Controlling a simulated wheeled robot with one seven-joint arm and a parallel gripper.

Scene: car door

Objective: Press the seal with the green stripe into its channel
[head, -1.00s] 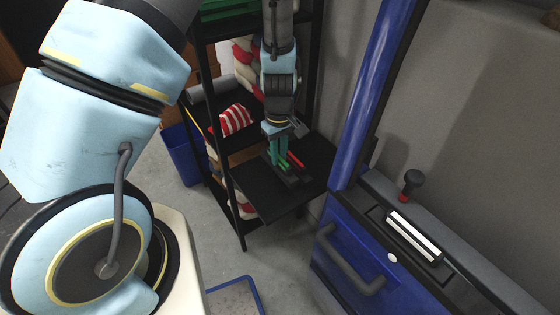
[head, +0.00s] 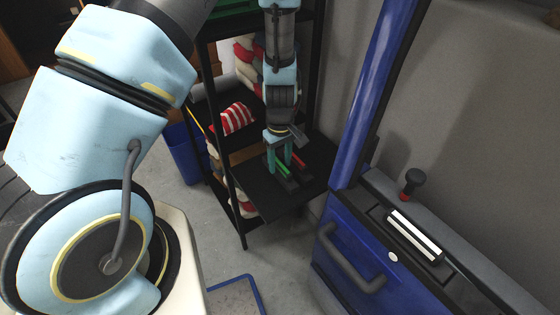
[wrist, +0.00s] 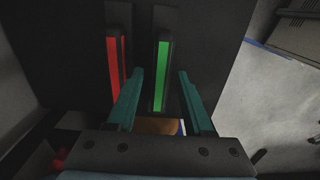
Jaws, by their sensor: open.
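The green-striped seal (wrist: 162,75) is a dark bar with a bright green stripe; it also shows in the head view (head: 281,170). It lies on a black shelf board (head: 256,190). My gripper (head: 279,165) is open above the board, pointing down. In the wrist view its teal fingers (wrist: 161,78) stand on either side of the green-striped seal, with gaps on both sides. Whether the fingertips are down at the seal's height is hard to tell. A dark recess on the blue car door (head: 338,238) holds a white-striped bar (head: 413,234); no empty channel is clearly visible.
A red-striped seal (wrist: 115,72) lies close to the left of the green one in the wrist view. A black shelf post (head: 235,200) stands left of the board. A dark knob (head: 413,180) rises from the door's ledge, and a grey handle (head: 350,262) sticks out below.

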